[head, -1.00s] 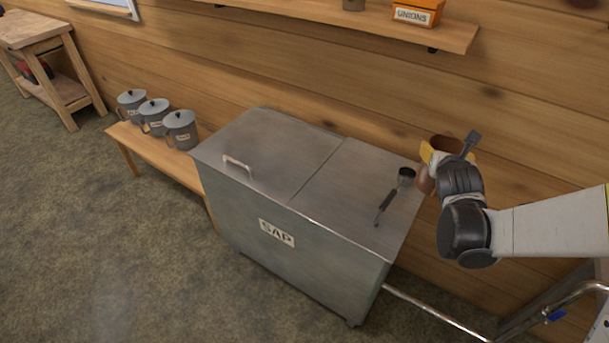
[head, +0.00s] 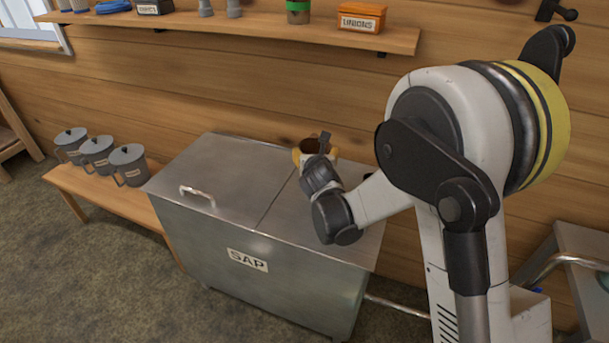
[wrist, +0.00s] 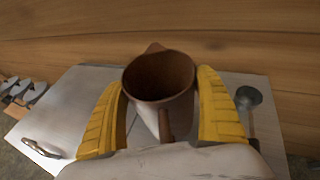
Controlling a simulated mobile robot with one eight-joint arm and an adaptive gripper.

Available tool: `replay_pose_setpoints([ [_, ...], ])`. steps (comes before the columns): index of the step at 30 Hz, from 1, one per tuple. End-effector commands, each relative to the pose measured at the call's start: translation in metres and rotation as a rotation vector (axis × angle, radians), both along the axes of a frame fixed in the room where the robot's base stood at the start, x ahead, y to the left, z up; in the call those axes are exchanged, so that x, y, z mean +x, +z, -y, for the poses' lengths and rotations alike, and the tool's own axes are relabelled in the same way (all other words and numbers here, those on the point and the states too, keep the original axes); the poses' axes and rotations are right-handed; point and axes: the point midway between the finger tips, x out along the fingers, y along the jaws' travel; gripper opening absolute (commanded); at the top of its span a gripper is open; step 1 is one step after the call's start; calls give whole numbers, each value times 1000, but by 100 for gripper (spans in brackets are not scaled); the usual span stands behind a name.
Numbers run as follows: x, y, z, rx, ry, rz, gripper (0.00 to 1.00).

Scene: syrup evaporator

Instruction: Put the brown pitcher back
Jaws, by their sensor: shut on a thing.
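The brown pitcher (wrist: 160,80) is upright between the yellow fingers of my gripper (wrist: 163,108) in the wrist view. Its open mouth faces the camera and its handle points toward my wrist. In the head view the pitcher (head: 311,147) shows only in part, behind my gripper (head: 316,158), over the right part of the grey SAP tank (head: 217,222). My gripper is shut on the pitcher. I cannot tell whether the pitcher's base touches the tank lid, because my gripper and wrist hide it.
A ladle (wrist: 249,105) lies on the tank lid, right of the pitcher. Lidded grey pails (head: 98,152) stand on a wooden bench (head: 110,198) at left. A wall shelf (head: 250,25) above holds an orange UNIONS box (head: 361,17) and other items. The left lid is clear.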

Motion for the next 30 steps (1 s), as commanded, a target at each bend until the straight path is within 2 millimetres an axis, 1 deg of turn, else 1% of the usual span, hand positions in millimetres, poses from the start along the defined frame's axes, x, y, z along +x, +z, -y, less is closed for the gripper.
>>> replay_pose_setpoints([
  [1, 1, -9, -11, -1, 4, 1, 38],
  [3, 2, -13, -19, -1, 2, 0, 38],
  [6, 3, -16, -26, 0, 0, 0, 38],
  [8, 3, -18, -28, 0, 0, 1, 38],
  [11, 4, -26, -28, 0, -1, 1, 38],
  [15, 3, -49, -28, 0, -1, 1, 38],
  [17, 4, -57, -28, 0, -1, 1, 38],
  [25, 3, -56, -27, 0, -1, 0, 38],
  [29, 3, -59, -27, 0, -1, 0, 38],
  [30, 3, -59, -27, 0, -1, 0, 91],
])
